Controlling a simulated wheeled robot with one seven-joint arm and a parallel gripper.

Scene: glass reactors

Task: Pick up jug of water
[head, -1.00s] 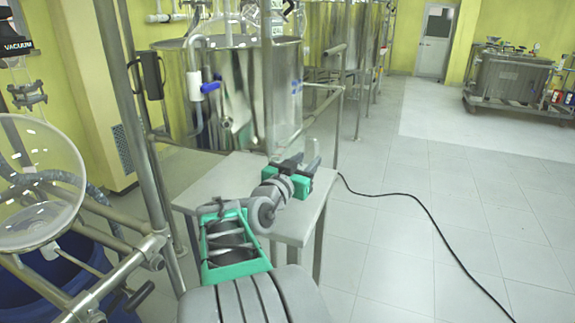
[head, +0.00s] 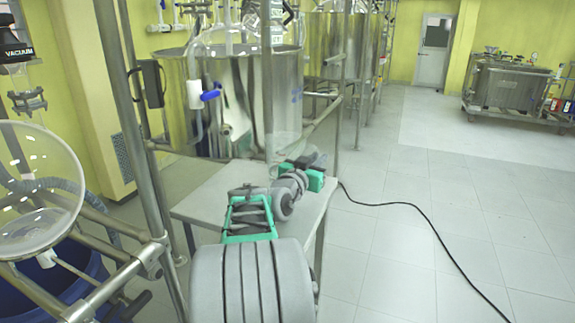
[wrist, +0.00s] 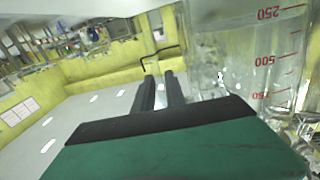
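The clear jug, with red marks 250, 500 and 750, fills the right of the wrist view (wrist: 240,60). In the head view it is a faint clear shape (head: 288,143) over the back of the small grey table (head: 205,198), partly hidden behind my arm. My gripper (head: 312,162), green and black, is close to the jug at the table's back right. In the wrist view its two dark fingers (wrist: 160,88) stand a narrow gap apart, with nothing clearly between them, to the left of the jug's marks. The head view does not show whether they touch it.
A steel frame post (head: 140,150) stands left of the table, with a round glass vessel (head: 35,185) beyond it. A large steel tank (head: 240,90) is behind the table. A black cable (head: 415,205) crosses the open floor at right.

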